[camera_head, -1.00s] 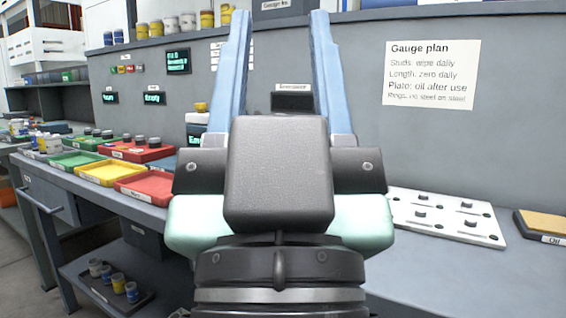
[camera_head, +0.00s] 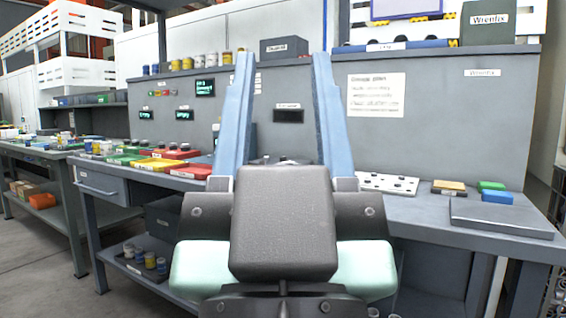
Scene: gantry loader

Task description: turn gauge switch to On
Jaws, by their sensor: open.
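My gripper (camera_head: 283,60) is open, its two long blue fingers pointing away toward the bench's back panel, with nothing visible between the tips. I cannot pick out the gauge switch for certain. A dark panel with a small unreadable label above it (camera_head: 288,115) is on the back panel, seen between the fingers. Small dark items (camera_head: 270,160) lie on the bench below it, partly hidden by my gripper body. My left finger and gripper body cover part of the bench middle.
Coloured trays (camera_head: 160,165) stand on the bench at left. A white plate with dark knobs (camera_head: 388,183), a tan-topped block (camera_head: 448,187), green and blue blocks (camera_head: 497,198) and a grey slab (camera_head: 500,217) lie at right. A paper notice (camera_head: 376,95) hangs behind.

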